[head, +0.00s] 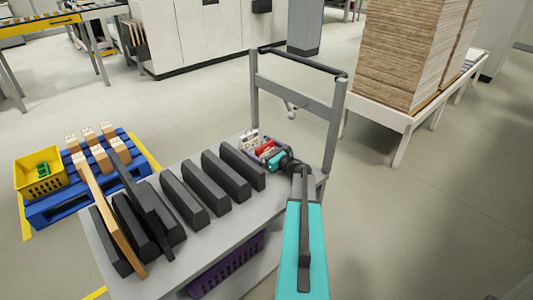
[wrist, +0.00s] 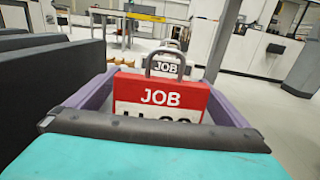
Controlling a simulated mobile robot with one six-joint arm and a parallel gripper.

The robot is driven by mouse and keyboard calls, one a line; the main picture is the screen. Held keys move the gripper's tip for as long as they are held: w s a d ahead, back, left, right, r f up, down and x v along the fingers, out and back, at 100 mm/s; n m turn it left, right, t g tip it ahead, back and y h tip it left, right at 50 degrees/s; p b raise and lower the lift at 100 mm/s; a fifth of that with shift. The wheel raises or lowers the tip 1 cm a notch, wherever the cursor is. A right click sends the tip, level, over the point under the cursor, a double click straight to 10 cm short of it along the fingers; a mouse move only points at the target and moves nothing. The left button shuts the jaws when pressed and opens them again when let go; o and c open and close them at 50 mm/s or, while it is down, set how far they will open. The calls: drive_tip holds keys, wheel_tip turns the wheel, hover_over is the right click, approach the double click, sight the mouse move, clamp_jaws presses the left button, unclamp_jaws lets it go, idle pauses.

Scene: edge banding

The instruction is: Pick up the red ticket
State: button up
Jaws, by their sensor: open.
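The red ticket (head: 266,147) stands in a small purple bin (head: 281,148) at the far end of the grey cart. In the wrist view the red ticket (wrist: 160,93) is upright, reads JOB over a white lower part, and has a grey loop handle on top. The purple bin (wrist: 226,107) surrounds it. My gripper (head: 277,161) is open, close beside the red ticket on the near side. In the wrist view my gripper's teal and dark part (wrist: 150,130) hides the ticket's lower edge. I see no contact with the ticket.
A white JOB ticket (wrist: 169,65) stands behind the red one. Dark upright panels (head: 222,176) fill the grey cart (head: 270,204) left of the bin. The cart's tall handle frame (head: 335,125) rises behind my gripper. A board stack (head: 405,55) stands at right.

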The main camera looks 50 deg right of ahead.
idle(0.5)
drive_tip(key=c, duration=1.1)
wheel_tip(320, 180, up, 10)
drive_tip(key=p, duration=0.1)
idle(0.4)
